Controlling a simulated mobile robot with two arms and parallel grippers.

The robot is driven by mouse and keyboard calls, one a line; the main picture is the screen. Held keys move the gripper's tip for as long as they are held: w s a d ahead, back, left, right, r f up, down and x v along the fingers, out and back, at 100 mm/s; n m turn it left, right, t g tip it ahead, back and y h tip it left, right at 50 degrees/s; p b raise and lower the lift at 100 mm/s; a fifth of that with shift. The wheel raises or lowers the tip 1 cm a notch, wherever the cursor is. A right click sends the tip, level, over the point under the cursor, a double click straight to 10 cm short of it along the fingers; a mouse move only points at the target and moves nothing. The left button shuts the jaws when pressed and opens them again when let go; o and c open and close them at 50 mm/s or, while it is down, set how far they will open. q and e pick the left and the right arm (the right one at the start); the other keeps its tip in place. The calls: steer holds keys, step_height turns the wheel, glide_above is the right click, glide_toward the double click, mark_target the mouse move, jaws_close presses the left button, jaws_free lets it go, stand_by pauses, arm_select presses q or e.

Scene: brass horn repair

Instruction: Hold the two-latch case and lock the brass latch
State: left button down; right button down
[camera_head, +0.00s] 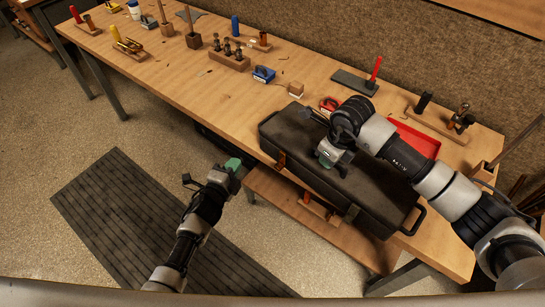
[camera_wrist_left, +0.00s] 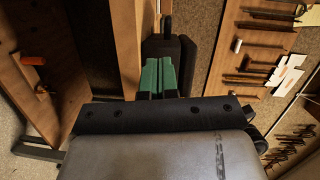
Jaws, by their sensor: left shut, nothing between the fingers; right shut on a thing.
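The long black two-latch case (camera_head: 379,190) lies closed along the front edge of the bench. A copper-coloured latch (camera_head: 280,161) shows on its front near the left end, and a darker latch (camera_head: 352,213) nearer the right end. I cannot tell whether either is locked. My right gripper (camera_head: 327,160) is down on the lid, shut; its fingertips and what they grip are mostly hidden, but it appears to be on the case. My left gripper (camera_head: 234,164) is shut and empty, in front of the bench, left of the copper latch and apart from it. Its green fingers (camera_wrist_left: 158,77) are together.
The wooden bench (camera_head: 175,75) holds tool blocks, a blue-handled item (camera_head: 263,74) and a red tray (camera_head: 415,137) behind the case. My right arm crosses above the case's right half. A lower wooden shelf (camera_head: 265,188) juts below the case.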

arm_select(q)
steer(key=w+a+n+g+y, duration=0.65)
steer(key=w+n, duration=0.25)
steer(key=n, duration=0.2)
steer(key=s+d+r+g+h, duration=0.4)
steer(key=d+r+g+h, duration=0.3)
steer(key=g, duration=0.3)
steer(key=shift+r+n, duration=0.3)
steer(key=shift+r, duration=0.6)
steer(key=shift+d+f+h, duration=0.1)
steer(key=shift+h, duration=0.15)
